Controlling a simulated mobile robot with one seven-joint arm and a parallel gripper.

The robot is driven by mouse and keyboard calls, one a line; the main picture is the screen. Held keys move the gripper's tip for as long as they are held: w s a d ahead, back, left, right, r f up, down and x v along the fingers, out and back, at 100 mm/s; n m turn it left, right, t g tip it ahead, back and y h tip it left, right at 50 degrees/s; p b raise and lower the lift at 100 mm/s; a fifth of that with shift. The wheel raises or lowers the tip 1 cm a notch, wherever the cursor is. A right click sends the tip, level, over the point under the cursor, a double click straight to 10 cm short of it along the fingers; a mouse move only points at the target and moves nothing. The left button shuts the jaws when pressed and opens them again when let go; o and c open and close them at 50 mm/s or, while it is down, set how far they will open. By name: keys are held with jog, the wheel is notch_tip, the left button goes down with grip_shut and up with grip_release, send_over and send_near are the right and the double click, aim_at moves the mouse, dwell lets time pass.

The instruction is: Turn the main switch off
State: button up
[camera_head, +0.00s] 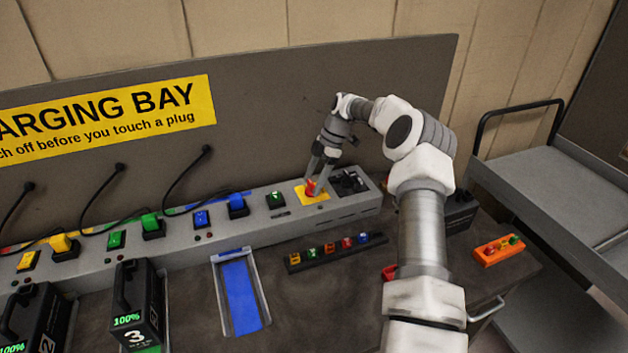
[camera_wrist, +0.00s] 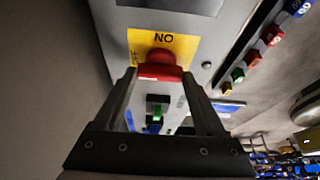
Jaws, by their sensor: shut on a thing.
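The main switch is a red rotary knob (camera_head: 311,187) on a yellow plate (camera_head: 318,199) at the right end of the grey power strip. In the wrist view, the red knob (camera_wrist: 158,66) sits between my fingertips, and the plate (camera_wrist: 186,46) shows letters reading "NO" above it in the picture. My gripper (camera_head: 321,178) reaches down onto the knob and is shut on it; its fingers (camera_wrist: 160,84) flank the knob. The fingers partly cover the plate, and I cannot tell the knob's exact setting.
The grey strip (camera_head: 190,255) carries coloured switches and plugs with black cables. Battery packs (camera_head: 136,300) stand front left beside an empty blue-floored bay (camera_head: 240,292). A black rack of coloured pieces (camera_head: 335,252) and an orange block (camera_head: 498,249) lie on the bench. A grey cart (camera_head: 560,190) stands right.

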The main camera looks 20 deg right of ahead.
jog(key=o, duration=1.3)
jog(key=p+v, duration=0.2)
jog(key=v, duration=1.5)
jog(key=shift+d+r, duration=0.15)
